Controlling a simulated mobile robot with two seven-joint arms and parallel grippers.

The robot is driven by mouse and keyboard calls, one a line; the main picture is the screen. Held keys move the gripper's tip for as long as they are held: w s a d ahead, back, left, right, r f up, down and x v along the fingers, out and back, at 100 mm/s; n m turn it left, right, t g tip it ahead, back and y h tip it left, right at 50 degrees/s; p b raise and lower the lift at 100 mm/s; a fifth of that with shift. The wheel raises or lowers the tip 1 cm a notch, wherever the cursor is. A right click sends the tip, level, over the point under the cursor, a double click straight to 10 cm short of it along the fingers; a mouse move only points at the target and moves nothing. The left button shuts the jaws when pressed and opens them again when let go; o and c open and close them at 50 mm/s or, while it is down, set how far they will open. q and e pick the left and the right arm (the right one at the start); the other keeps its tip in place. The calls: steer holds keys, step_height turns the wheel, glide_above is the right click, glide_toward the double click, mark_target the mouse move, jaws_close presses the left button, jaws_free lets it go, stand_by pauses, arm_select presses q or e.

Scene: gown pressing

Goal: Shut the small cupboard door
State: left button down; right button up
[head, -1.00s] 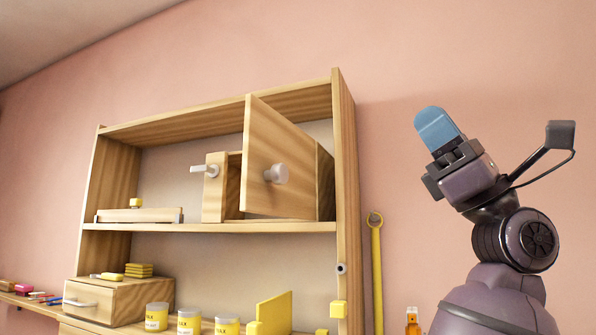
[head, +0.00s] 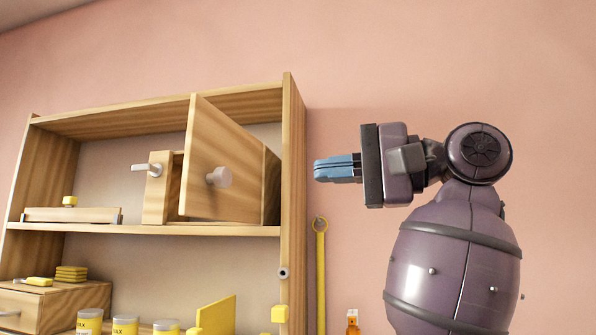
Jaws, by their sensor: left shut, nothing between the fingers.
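The small cupboard (head: 163,203) stands on the upper shelf of a wooden shelf unit. Its wooden door (head: 207,135) stands open, swung out toward me, with its far edge on the right side and its free edge on the left. A pale round knob (head: 219,177) sits on the door's face. My left gripper (head: 316,170) is right of the shelf unit, apart from the door, with its blue fingers pointing left at about the knob's height. It is shut and empty. My right gripper is not in view. The door hides most of the cupboard's inside.
The shelf unit's right side panel (head: 292,200) stands between my gripper and the door in the picture. A yellow wrench-like tool (head: 321,265) hangs on the wall. Yellow-labelled tins (head: 125,325) and a drawer box (head: 60,305) are below. The wall above is clear.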

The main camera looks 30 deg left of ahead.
mark_target(225, 179)
arm_select(q)
steer(key=a, duration=0.4)
steer(key=s+a+p, duration=0.1)
steer(key=a, duration=0.3)
steer(key=a+p, duration=0.1)
steer(key=a, duration=0.3)
steer(key=shift+s, duration=0.3)
steer(key=shift+s+a+p, duration=0.1)
steer(key=shift+a+p, duration=0.2)
steer(key=shift+a, duration=0.1)
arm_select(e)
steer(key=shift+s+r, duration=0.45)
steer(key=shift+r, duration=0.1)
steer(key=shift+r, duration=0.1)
